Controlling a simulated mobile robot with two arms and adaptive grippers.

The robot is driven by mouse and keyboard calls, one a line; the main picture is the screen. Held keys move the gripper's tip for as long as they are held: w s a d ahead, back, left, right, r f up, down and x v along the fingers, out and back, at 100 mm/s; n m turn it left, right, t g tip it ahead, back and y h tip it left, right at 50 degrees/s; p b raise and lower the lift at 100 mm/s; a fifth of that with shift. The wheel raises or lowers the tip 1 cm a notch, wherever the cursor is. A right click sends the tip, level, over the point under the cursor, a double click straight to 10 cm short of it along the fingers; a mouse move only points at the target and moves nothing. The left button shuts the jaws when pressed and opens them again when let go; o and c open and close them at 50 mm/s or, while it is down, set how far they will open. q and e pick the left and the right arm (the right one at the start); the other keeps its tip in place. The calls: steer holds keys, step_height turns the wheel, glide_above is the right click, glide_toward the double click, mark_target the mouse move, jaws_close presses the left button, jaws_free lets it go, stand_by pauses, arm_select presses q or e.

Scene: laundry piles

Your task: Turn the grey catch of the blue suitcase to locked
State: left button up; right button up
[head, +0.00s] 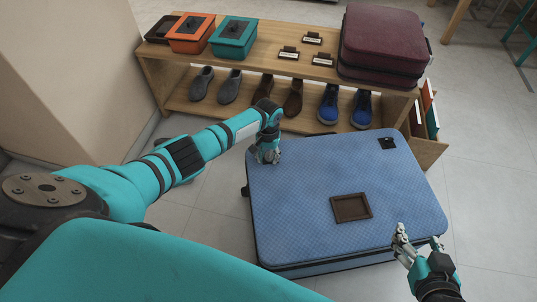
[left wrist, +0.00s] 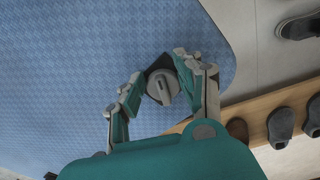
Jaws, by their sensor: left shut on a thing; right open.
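The blue suitcase (head: 300,205) lies flat on the floor, lid up. In the left wrist view its blue lid (left wrist: 60,70) fills the left side. My left gripper (head: 267,156) is at the lid's far left corner, pointing down. In the left wrist view its fingers are shut on the grey catch (left wrist: 162,88), a round knob with a raised bar on a dark plate. The head view hides this catch behind the gripper. My right gripper (head: 420,240) is open and empty over the suitcase's near right corner.
A dark fitting (head: 387,143) is at the lid's far right corner, and a brown frame (head: 351,207) is on the lid. Behind stands a wooden bench (head: 270,66) with orange (head: 191,35) and teal (head: 233,38) boxes, a maroon suitcase (head: 383,42) and shoes below.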

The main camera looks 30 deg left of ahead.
arm_select(q)
steer(key=m, duration=0.2)
steer(key=shift+m+p, duration=0.3)
steer(key=shift+a+m, duration=0.1)
steer(key=shift+m, duration=0.8)
steer(key=shift+w+a+m, duration=0.1)
steer(key=shift+m, duration=0.8)
steer(key=shift+a+m, duration=0.1)
steer(key=shift+m, duration=0.8)
steer(key=shift+w+a+m, duration=0.15)
steer(key=shift+m, duration=0.95)
steer(key=shift+w+a+m, duration=0.1)
steer(key=shift+m, duration=1)
arm_select(e)
steer(key=shift+s+d+f+g, duration=0.35)
steer(key=shift+s+f+g, duration=0.25)
steer(key=shift+s+f, duration=0.1)
arm_select(q)
steer(key=o, duration=1)
steer(key=shift+o, duration=0.8)
steer(key=shift+a, duration=0.1)
arm_select(e)
steer(key=shift+s+f, duration=0.15)
